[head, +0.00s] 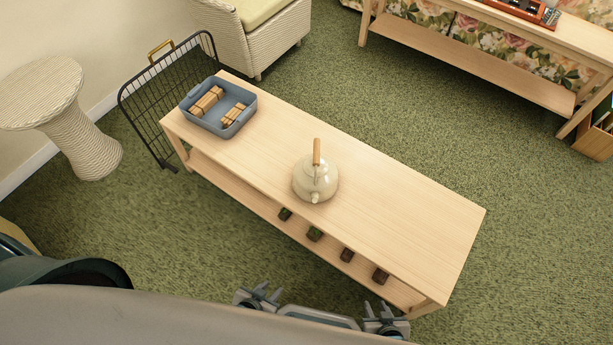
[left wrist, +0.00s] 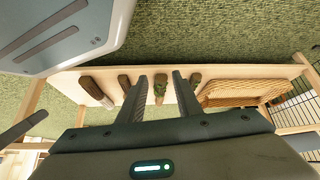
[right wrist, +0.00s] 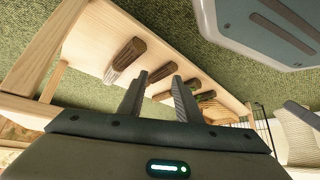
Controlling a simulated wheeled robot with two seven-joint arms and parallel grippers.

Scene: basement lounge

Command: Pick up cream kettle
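The cream kettle (head: 308,188) stands upright near the middle of the wooden table in the head view. Its tan handle (head: 317,152) rises above it, and its short spout points toward me. My left gripper (head: 262,291) is at the bottom of the head view, on the near side of the table and apart from the kettle. Its fingers (left wrist: 168,88) are spread and empty. My right gripper (head: 382,311) is further right, near the table's near right end. Its fingers (right wrist: 158,95) are also spread and empty. The kettle does not show in either wrist view.
A blue tray (head: 206,123) with wooden bundles sits on the table's left end. A black wire rack (head: 150,108) and a wicker stool (head: 72,132) stand left. The tabletop right of the kettle is clear.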

